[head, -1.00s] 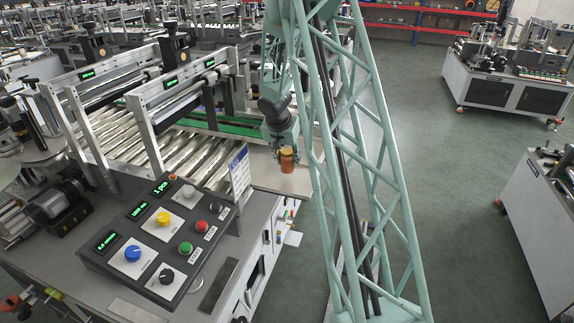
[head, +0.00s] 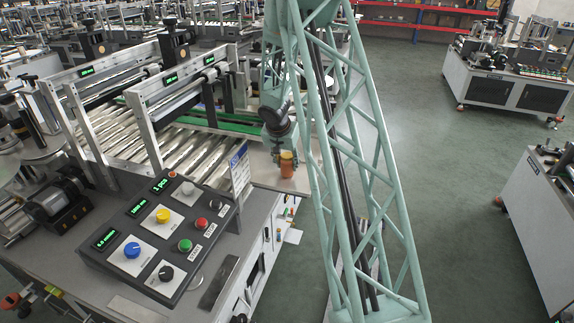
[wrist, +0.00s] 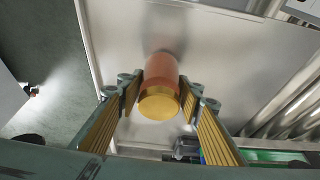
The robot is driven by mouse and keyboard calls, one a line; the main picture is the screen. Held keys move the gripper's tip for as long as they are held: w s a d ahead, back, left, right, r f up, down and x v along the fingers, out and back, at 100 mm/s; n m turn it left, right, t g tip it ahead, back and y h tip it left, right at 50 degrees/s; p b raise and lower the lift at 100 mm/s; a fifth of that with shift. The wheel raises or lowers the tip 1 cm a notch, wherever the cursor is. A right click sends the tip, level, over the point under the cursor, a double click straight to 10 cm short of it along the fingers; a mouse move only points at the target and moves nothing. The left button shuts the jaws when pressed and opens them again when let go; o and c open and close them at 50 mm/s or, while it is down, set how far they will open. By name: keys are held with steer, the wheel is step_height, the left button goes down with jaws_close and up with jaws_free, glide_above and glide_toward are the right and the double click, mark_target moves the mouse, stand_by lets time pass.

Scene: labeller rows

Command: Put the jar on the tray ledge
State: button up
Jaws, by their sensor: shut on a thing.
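The jar has an amber-brown body (wrist: 161,68) and a gold lid (wrist: 159,103). In the head view the jar (head: 287,167) is small, upright and over the pale ledge (head: 264,174) at the right end of the labelling machine. My gripper (wrist: 160,90) has its two ribbed fingers on either side of the jar, shut on it near the lid. In the wrist view the flat grey ledge (wrist: 112,35) lies behind the jar, with a dark shadow at the jar's base. I cannot tell whether the base touches the ledge.
A roller conveyor (head: 150,150) with metal frames stands left of the ledge; its rollers also show in the wrist view (wrist: 285,110). A control panel (head: 160,235) with coloured buttons is in front. Open green floor (head: 440,180) lies to the right.

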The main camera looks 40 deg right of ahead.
steer(key=shift+f, duration=0.1)
stand_by(0.4)
steer(key=o, duration=1)
steer(key=shift+a+r, duration=0.1)
steer(key=shift+r, duration=0.5)
steer(key=shift+p+v, duration=0.65)
steer(key=shift+v, duration=4.9)
steer(key=shift+s+a, duration=0.1)
steer(key=shift+s, duration=0.05)
